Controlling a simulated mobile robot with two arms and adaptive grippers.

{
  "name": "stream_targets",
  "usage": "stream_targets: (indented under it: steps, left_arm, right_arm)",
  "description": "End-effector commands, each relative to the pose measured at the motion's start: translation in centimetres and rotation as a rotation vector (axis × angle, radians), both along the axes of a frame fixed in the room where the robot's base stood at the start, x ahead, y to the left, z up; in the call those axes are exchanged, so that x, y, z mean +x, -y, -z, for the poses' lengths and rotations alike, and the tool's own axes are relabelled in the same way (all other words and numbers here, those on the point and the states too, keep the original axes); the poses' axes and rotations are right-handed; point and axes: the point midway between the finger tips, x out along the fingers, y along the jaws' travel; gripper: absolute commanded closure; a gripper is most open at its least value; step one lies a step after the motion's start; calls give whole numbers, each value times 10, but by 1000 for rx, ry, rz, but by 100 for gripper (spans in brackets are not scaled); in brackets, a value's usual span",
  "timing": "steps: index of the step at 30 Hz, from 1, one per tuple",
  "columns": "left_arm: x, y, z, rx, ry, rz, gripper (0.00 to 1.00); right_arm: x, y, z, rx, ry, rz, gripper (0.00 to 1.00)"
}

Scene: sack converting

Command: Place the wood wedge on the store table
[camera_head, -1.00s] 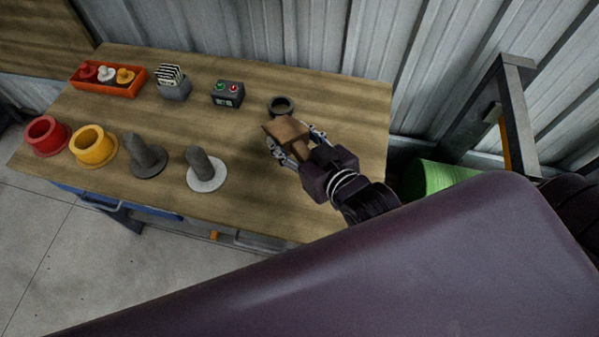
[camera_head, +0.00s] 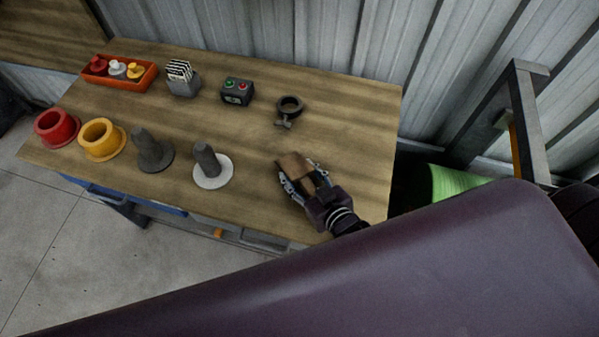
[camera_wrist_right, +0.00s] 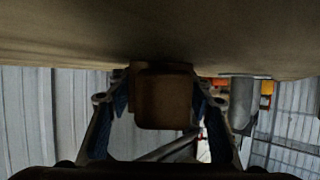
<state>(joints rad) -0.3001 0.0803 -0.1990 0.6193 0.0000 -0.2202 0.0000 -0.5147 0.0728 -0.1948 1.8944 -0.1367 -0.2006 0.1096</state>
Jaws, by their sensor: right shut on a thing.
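The brown wood wedge (camera_head: 294,164) is held between the fingers of my right gripper (camera_head: 301,178), over the front right part of the wooden store table (camera_head: 340,120). In the right wrist view the wedge (camera_wrist_right: 164,98) sits between the two fingers, close to the table surface (camera_wrist_right: 60,45). I cannot tell if the wedge touches the table. The gripper hides part of the wedge. My left gripper is not in view.
A dark ring clamp (camera_head: 288,106) lies behind the gripper. A spindle on a white disc (camera_head: 212,172) and a dark spindle (camera_head: 150,152) stand to the left. A button box (camera_head: 237,91), card holder (camera_head: 182,80), red tray (camera_head: 118,73), yellow (camera_head: 101,140) and red (camera_head: 56,129) flanged cups are further off.

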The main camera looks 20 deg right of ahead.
Motion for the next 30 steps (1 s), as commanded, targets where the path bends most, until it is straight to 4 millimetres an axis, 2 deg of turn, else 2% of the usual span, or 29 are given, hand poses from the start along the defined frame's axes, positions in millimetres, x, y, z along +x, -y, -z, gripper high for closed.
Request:
stream_targets:
  steps: [9, 10, 14, 24, 30]
  left_arm:
    - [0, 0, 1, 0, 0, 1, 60]
    - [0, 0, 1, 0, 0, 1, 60]
    - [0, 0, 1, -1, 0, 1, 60]
    - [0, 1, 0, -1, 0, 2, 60]
    - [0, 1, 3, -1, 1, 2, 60]
  right_arm:
    - [1, 0, 1, 1, 3, 0, 84]
    - [0, 0, 2, 0, 0, 0, 50]
    - [0, 0, 1, 0, 0, 0, 35]
    - [-1, 0, -1, 0, 0, 0, 35]
    - [-22, 4, -7, 0, -2, 0, 35]
